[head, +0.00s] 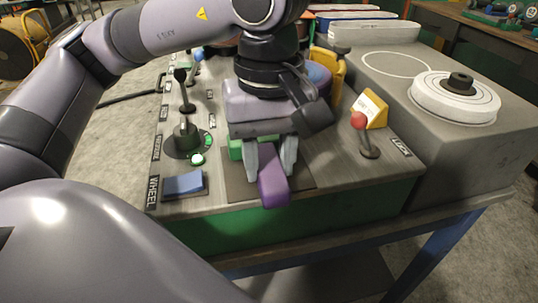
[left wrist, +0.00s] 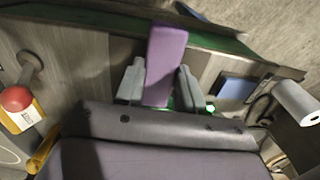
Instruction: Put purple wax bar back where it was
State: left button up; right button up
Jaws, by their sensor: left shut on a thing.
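The purple wax bar (head: 273,184) is in my left gripper (head: 270,160), near the front edge of the control panel. The gripper's two grey fingers are on either side of the bar and shut on it. The bar's near end sticks out toward the front edge. In the left wrist view the bar (left wrist: 164,62) stands out between the fingers (left wrist: 160,85). A darker rectangular patch (head: 233,192) of the panel lies under the bar; I cannot tell whether the bar touches it. My right gripper is not in view.
A blue block (head: 184,184) lies left on the panel, by the "WHEEL" label. A black lever (head: 186,135) and green button (head: 197,159) stand behind it. A red-knobbed lever (head: 361,125) and yellow block (head: 371,108) are on the right. A white disc (head: 455,98) sits farther right.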

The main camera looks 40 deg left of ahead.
aim_at(269, 165)
pick_arm(q)
jog(key=o, duration=1)
jog(key=shift+f, duration=0.1)
jog(key=shift+o, duration=0.2)
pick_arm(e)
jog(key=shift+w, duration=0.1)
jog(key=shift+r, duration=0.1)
pick_arm(q)
jog(key=shift+r+p, duration=0.35)
jog(key=shift+r, duration=0.1)
notch_tip(269, 165, up, 11)
jog(key=p, duration=0.2)
jog(key=shift+r, duration=0.2)
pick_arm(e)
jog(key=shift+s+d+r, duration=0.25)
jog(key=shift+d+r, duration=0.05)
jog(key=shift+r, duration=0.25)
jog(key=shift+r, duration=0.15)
